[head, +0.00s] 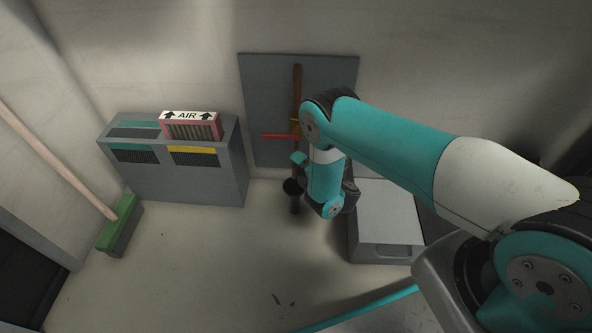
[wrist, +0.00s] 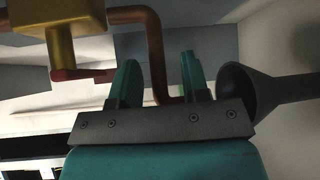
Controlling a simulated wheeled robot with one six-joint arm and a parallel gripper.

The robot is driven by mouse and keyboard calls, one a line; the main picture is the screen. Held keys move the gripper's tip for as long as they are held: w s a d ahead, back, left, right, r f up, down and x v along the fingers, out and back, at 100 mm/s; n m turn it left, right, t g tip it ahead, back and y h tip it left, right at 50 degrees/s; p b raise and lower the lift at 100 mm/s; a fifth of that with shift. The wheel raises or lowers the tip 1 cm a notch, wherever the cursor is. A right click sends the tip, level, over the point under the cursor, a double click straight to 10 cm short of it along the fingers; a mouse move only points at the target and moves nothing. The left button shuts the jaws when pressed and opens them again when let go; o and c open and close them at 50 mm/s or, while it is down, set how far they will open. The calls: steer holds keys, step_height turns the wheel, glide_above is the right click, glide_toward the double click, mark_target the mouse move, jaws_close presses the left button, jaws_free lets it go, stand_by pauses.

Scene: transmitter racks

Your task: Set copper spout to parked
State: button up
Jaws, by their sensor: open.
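The copper spout shows in the wrist view (wrist: 155,60) as a bent pipe running from a brass-yellow valve block (wrist: 65,25) and turning down between my fingers in the picture. My gripper (wrist: 158,78) is open, with one teal finger on each side of the pipe in that view. I cannot tell whether either finger touches it. In the head view, a vertical copper pipe (head: 297,85) is on a grey wall panel (head: 263,85), with a red lever (head: 277,136) pointing left. My arm hides the spout's lower part and most of my gripper there.
A black funnel (head: 293,187) is just below my gripper and close at right in the wrist view (wrist: 240,92). A grey box (head: 385,215) stands right of it. A grey cabinet (head: 175,185) bears a red AIR unit (head: 192,130). A green broom (head: 120,225) leans left. The floor in front is mostly clear.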

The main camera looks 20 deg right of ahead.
steer(key=shift+w+a+f+b, duration=0.3)
steer(key=shift+w+b, duration=0.25)
steer(key=shift+b, duration=0.3)
steer(key=shift+w+r+b, duration=0.2)
steer(key=shift+w+b, duration=0.05)
steer(key=shift+b, duration=0.2)
jaws_close()
steer(key=shift+d, duration=0.1)
